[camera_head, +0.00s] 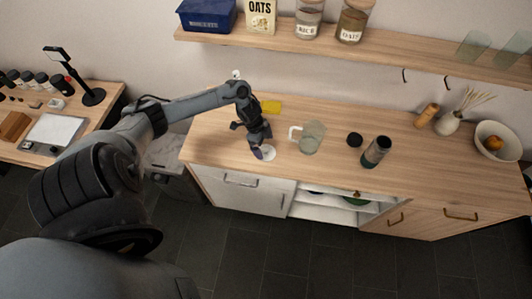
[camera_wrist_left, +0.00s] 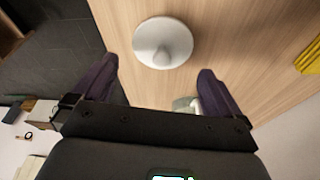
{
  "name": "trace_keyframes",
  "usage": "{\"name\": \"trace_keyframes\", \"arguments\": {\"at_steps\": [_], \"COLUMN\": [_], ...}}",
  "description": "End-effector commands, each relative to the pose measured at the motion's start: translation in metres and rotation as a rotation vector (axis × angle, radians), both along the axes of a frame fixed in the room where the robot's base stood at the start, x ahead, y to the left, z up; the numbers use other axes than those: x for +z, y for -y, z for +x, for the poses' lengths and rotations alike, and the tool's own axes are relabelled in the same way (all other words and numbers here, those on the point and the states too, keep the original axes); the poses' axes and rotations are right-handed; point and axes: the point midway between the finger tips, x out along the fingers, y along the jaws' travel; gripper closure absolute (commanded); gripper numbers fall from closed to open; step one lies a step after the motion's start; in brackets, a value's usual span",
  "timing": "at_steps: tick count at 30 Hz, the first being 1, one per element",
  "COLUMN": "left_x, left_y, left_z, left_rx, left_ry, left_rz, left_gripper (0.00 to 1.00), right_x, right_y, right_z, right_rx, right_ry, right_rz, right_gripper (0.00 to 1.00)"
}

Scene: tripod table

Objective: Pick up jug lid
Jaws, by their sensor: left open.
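The jug lid (camera_head: 269,153) is a small white disc on the wooden counter near its front edge. In the left wrist view the lid (camera_wrist_left: 163,43) shows as a round white disc with a knob in its middle. My left gripper (camera_head: 261,151) is right at the lid in the head view, and its fingers partly cover it. In the left wrist view the left gripper (camera_wrist_left: 158,75) has its two purple fingertips apart with nothing between them, and the lid lies ahead of them. A clear jug (camera_head: 312,138) with a white handle stands to the right. My right gripper is not in view.
A black disc (camera_head: 355,140) and a dark cup (camera_head: 376,152) stand right of the jug. A yellow cloth (camera_head: 270,107) lies behind the gripper. A vase (camera_head: 448,122) and fruit bowl (camera_head: 498,142) are at the right. A shelf (camera_head: 400,62) overhangs the back.

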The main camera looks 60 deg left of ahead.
Motion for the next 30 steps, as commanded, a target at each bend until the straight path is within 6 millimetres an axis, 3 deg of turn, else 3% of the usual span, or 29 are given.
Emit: {"name": "trace_keyframes", "arguments": {"at_steps": [9, 19, 27, 30], "left_x": [-0.038, -0.043, -0.043, -0.042], "left_y": [0.005, 0.005, 0.005, 0.005], "left_z": [0.007, 0.008, 0.007, 0.008], "left_rx": [0.001, 0.000, 0.000, 0.000], "left_ry": [0.001, 0.001, 0.001, 0.001], "left_rz": [-0.002, 0.001, 0.001, 0.001], "left_gripper": [0.00, 0.00, 0.40, 0.41], "right_x": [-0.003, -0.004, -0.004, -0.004], "right_y": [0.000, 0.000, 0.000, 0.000], "right_z": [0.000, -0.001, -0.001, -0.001], "right_rx": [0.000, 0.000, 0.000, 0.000], "right_ry": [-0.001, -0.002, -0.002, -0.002], "right_rz": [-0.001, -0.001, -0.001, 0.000], "right_gripper": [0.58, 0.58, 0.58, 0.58]}}
